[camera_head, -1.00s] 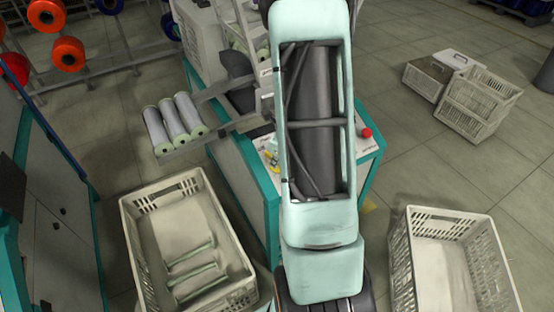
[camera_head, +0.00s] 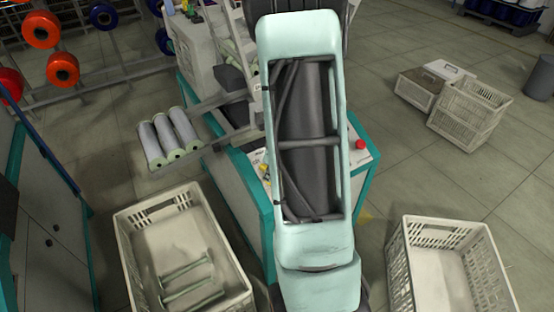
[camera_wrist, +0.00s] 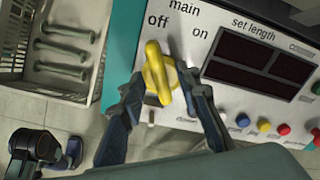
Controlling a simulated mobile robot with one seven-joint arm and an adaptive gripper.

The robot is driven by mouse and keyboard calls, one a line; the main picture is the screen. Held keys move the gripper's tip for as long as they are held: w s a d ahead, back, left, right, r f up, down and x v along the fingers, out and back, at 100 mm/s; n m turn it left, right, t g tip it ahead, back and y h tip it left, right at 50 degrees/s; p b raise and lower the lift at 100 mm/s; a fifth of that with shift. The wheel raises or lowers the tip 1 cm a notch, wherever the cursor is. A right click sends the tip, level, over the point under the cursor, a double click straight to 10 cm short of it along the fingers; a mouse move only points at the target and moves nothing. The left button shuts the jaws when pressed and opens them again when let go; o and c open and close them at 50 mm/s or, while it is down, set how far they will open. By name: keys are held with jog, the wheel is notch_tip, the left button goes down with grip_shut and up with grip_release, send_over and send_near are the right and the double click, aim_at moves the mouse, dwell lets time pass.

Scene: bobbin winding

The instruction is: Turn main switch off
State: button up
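The main switch (camera_wrist: 157,70) is a yellow knob on a white control panel (camera_wrist: 225,50), with a long raised handle. The handle's upper end points up and slightly left, just below the "off" label; the "on" label is to its right. My gripper (camera_wrist: 163,82) is open, with one dark finger on each side of the knob. Gaps show between the fingers and the handle; contact is not evident. In the head view my arm hides the gripper and most of the panel.
The panel also has dark displays (camera_wrist: 255,65) and several coloured buttons along its lower edge. A red button (camera_head: 360,145) sits at its right end. Crates stand on the floor at left (camera_head: 125,225) and right (camera_head: 450,226).

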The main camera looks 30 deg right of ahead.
jog(key=v, duration=1)
jog(key=shift+r, duration=0.1)
